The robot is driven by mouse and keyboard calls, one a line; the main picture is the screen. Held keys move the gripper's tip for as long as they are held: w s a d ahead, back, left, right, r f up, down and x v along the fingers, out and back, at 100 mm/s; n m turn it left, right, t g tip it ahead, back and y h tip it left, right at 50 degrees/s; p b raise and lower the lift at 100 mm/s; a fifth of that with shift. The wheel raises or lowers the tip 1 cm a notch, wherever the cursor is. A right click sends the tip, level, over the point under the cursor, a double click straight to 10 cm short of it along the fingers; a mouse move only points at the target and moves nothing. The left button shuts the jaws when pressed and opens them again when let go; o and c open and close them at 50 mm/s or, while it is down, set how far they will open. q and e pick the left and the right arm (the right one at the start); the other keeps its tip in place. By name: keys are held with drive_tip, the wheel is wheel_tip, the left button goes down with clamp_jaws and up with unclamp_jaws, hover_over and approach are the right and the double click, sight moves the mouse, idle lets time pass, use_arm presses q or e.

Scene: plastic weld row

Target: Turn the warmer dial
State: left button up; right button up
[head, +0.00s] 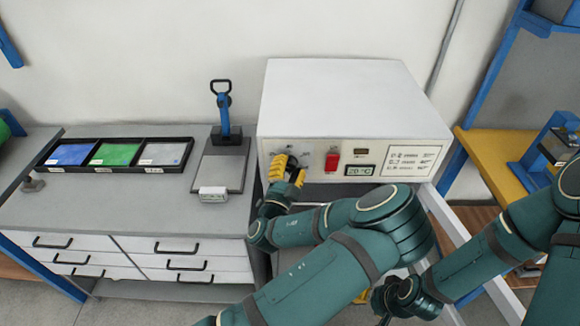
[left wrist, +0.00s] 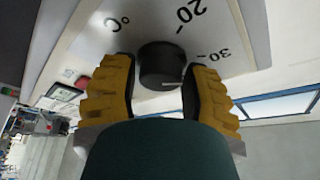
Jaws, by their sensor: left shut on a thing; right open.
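The warmer (head: 340,95) is a white box on the bench, with a red switch (head: 332,161) and a small display (head: 360,171) that seems to read about 20 °C. Its black round dial (left wrist: 161,64) shows in the left wrist view, with scale marks 20 and 30 near it. My left gripper (head: 284,172) is at the left of the warmer's front and hides the dial in the head view. Its yellow fingers (left wrist: 160,88) are shut on the dial, one on each side. My right gripper (head: 378,300) is low in front of the bench, open, partly hidden by my arm.
A black tray (head: 165,168) of blue, green and grey pellets stands further left. A yellow-topped table (head: 490,160) stands at right.

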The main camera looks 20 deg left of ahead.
use_arm(q)
drive_tip(key=o, duration=1.2)
drive_tip(key=v, duration=1.2)
